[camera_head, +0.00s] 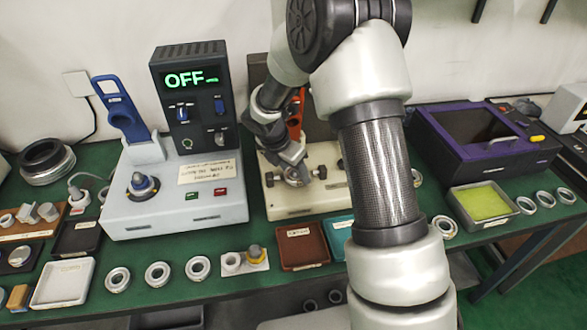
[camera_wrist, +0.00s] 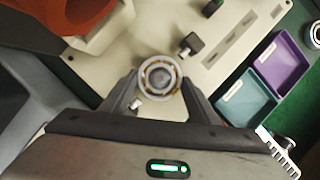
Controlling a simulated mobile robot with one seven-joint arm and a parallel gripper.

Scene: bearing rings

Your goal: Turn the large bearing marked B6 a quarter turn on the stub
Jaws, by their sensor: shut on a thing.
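My gripper (camera_wrist: 160,84) is shut on a bearing ring (camera_wrist: 144,76), one finger on each side of it. The ring sits over the pale bed of the cream press-like fixture (camera_head: 325,195), with a round metal centre showing inside it. In the head view my gripper (camera_head: 290,172) is low over this bed, and the fingers hide most of the ring. I cannot read any B6 mark on it, nor tell how far it sits down on a stub. The fixture also shows in the wrist view (camera_wrist: 215,22), with dark knobs beside the ring.
An induction-heater-like unit (camera_head: 170,205) with an OFF display stands left of the fixture. Loose rings (camera_head: 157,274) and a brown tray (camera_head: 302,246) lie along the front. Purple (camera_wrist: 280,63) and teal (camera_wrist: 243,103) trays are close right. A purple-trimmed box (camera_head: 480,140) stands farther right.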

